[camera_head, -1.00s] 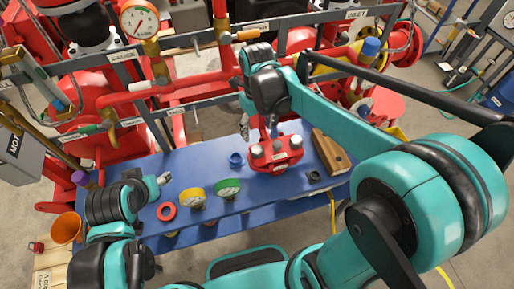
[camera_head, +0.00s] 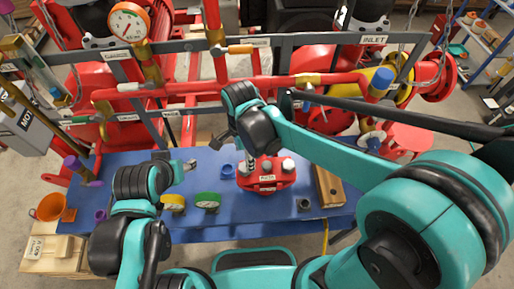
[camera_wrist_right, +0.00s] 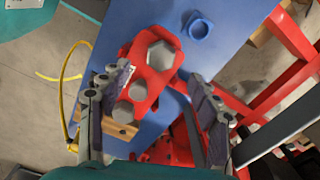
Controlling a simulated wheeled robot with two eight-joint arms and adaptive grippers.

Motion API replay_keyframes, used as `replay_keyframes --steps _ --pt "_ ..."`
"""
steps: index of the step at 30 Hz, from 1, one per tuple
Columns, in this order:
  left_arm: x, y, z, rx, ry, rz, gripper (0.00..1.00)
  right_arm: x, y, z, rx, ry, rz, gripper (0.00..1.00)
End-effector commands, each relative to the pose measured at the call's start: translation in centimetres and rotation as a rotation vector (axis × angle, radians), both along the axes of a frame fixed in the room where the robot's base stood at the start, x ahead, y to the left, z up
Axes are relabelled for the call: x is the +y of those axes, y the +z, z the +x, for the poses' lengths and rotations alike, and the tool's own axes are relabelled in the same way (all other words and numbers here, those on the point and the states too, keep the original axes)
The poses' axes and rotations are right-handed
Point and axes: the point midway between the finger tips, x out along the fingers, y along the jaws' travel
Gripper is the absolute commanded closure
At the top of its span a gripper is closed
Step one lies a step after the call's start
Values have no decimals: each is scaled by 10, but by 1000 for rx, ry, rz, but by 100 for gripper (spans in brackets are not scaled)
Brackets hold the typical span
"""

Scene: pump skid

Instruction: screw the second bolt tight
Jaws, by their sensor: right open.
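The red flanged part (camera_head: 266,182) sits on the blue table and carries several grey hex bolts. In the right wrist view one large bolt head (camera_wrist_right: 161,55) stands out, with smaller ones (camera_wrist_right: 138,91) beside it.
An orange bucket (camera_head: 50,207) stands at left. Red pipes and a grey rail (camera_head: 290,40) stand behind the table.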

Motion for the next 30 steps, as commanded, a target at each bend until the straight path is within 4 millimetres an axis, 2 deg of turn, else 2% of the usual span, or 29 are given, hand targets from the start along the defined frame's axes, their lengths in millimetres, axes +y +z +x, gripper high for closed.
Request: replay_keyframes --steps 9,15,26,29,30 --pt "0 -15 0 0 0 0 49 0 -47 0 0 3 0 38" --pt "0 -21 0 0 0 0 49 0 -70 0 0 2 0 38" --pt "0 -22 0 0 0 0 49 0 -75 0 0 1 0 38" --pt "0 -22 0 0 0 0 49 0 -75 0 0 1 0 59" --pt "0 -22 0 0 0 0 49 0 -75 0 0 1 0 69"
